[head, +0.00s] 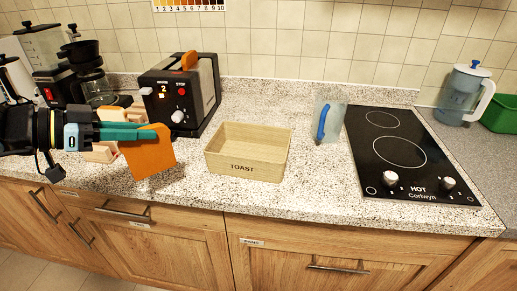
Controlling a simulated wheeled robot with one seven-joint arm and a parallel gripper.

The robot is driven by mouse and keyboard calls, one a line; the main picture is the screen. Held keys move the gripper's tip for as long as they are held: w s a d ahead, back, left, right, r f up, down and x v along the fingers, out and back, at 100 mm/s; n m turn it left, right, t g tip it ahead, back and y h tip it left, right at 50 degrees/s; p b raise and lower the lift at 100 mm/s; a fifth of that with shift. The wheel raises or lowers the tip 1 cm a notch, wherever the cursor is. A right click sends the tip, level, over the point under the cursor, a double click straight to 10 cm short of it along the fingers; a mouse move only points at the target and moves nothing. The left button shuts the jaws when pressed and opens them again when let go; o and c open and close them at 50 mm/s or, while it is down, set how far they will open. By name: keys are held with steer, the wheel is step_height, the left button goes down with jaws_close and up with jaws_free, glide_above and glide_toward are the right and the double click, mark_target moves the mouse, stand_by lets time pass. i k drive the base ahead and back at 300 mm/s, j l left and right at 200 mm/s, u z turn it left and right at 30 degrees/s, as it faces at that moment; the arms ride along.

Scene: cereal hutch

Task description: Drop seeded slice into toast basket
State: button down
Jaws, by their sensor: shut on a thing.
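My gripper (145,133) reaches in from the left and is shut on an orange-brown bread slice (150,160). The slice hangs upright in front of the counter, to the left of the basket and apart from it. Whether it has seeds is too small to tell. The wooden toast basket (243,171), marked TOAST, stands on the counter at mid-picture and looks empty. Another brown slice (189,61) sticks up out of the black toaster (205,90) behind.
A coffee maker (88,75) stands at the back left. A wooden rack (103,152) is partly hidden behind my gripper. Bare counter lies around the basket.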

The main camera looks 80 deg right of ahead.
mark_target(255, 156)
steer(key=k+l, duration=0.3)
steer(key=l, duration=0.15)
steer(key=k+l, duration=0.3)
steer(key=l, duration=0.2)
